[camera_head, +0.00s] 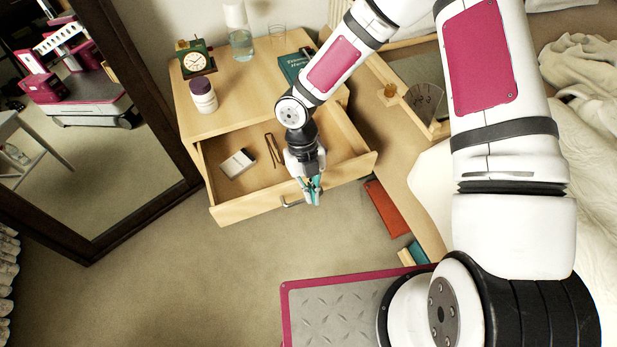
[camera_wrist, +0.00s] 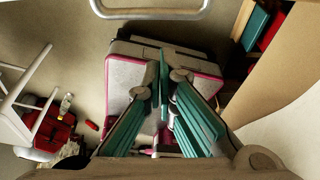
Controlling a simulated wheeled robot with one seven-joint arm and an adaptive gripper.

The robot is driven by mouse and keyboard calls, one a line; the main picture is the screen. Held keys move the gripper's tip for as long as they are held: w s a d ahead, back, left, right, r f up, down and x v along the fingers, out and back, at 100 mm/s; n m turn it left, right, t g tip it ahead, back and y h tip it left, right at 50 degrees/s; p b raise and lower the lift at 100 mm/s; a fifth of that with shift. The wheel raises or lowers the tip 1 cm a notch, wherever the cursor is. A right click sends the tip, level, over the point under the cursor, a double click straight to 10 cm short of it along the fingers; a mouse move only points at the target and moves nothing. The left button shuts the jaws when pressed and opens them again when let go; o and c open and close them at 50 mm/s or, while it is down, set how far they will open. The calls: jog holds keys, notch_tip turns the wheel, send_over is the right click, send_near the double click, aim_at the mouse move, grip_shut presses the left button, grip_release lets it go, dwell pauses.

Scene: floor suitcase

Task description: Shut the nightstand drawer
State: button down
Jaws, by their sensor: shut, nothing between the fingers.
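The wooden nightstand (camera_head: 235,95) stands against the wall, and its drawer (camera_head: 240,211) is pulled well out. Inside the drawer lie a small white box (camera_head: 238,163) and a pair of brown-framed glasses (camera_head: 273,149). The metal drawer handle (camera_head: 291,204) is on the front panel, and it also shows at the top of the wrist view (camera_wrist: 150,13). My gripper (camera_head: 314,193), with teal fingers, is shut and empty. It points down at the drawer's front panel, just right of the handle. Whether it touches the panel I cannot tell. It also shows in the wrist view (camera_wrist: 163,105).
On the nightstand top are a clock (camera_head: 194,59), a pill bottle (camera_head: 203,96), a water carafe (camera_head: 240,42) and a teal book (camera_head: 293,66). A mirror (camera_head: 95,130) stands left, and a bed (camera_head: 585,130) lies right. The floor before the drawer is clear.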

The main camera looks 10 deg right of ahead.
aim_at(305, 181)
jog(key=shift+w+a+f, duration=0.1)
jog(key=shift+w+a, duration=0.2)
jog(key=shift+w, duration=0.65)
jog(key=shift+w+a+f, duration=0.1)
jog(key=shift+w+a, duration=0.15)
jog(key=shift+w, duration=0.7)
jog(key=shift+w, duration=0.1)
